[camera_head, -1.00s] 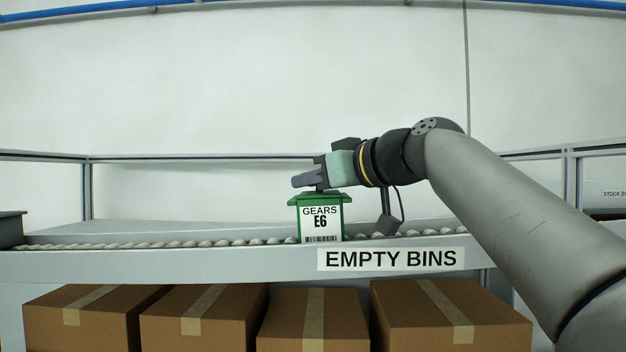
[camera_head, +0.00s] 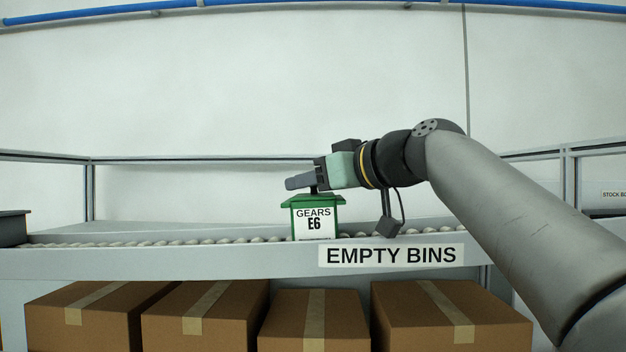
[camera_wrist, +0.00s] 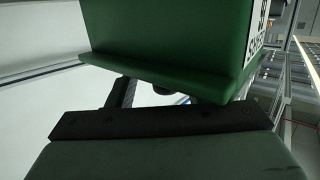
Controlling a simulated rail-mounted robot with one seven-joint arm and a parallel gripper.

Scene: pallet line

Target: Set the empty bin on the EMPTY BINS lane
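The green bin (camera_head: 333,218), with a white label reading GEARS E6, stands upright at the roller lane (camera_head: 180,241) marked by the EMPTY BINS sign (camera_head: 391,255). The front rail hides its base, so I cannot tell whether it touches the rollers. My gripper (camera_head: 301,183) is at the top of the bin, reaching in from the right, and appears shut on its rim. In the wrist view, the green bin (camera_wrist: 170,35) fills the top, its rim close to my gripper (camera_wrist: 148,94). The rim hides most of the fingers there. The bin's inside is hidden.
A dark bin (camera_head: 12,226) sits at the lane's far left end. The rollers between it and the green bin are clear. Several taped cardboard boxes (camera_head: 95,315) stand below the lane. A grey guard rail (camera_head: 200,160) runs behind it.

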